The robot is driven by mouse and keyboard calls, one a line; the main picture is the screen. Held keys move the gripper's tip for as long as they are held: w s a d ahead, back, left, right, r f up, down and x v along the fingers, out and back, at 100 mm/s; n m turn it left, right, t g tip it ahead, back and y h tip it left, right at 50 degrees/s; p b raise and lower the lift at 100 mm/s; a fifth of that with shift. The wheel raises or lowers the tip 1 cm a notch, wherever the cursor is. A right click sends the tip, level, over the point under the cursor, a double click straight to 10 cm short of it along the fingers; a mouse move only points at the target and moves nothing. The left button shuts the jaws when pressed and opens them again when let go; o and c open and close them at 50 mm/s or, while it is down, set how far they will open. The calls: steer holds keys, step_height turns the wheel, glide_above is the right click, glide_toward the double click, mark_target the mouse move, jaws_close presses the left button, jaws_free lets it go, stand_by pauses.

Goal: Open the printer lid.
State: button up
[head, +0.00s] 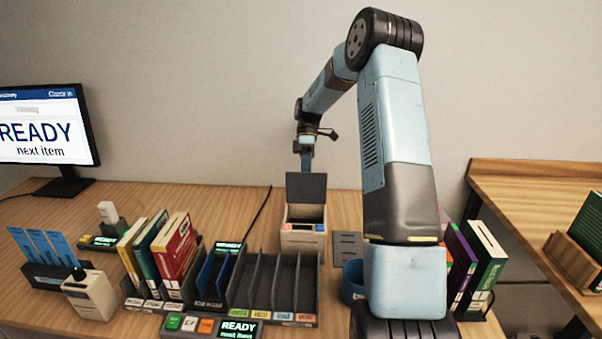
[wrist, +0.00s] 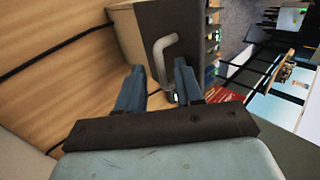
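The printer (head: 303,238) is a small beige box on the desk, with coloured buttons on its front. Its dark lid (head: 306,187) stands up at the back, and the opening below it shows in the head view. In the wrist view the dark lid (wrist: 185,18) carries a grey bent handle (wrist: 167,46). My gripper (head: 307,160) is above and behind the lid, pointing down. In the wrist view my gripper (wrist: 159,66) has its two blue fingers apart, with the handle's lower end between them. I cannot tell whether either finger touches it.
A divided dark sorter (head: 273,285) and several books (head: 175,245) stand in front and left. A dark plate (head: 348,248) and a blue cup (head: 353,280) are to the right. A monitor (head: 40,125) stands far left. A black cable (head: 258,215) runs beside the printer.

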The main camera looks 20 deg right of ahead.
steer(key=shift+r, duration=0.1)
steer(key=v, duration=0.7)
steer(key=shift+w, duration=0.2)
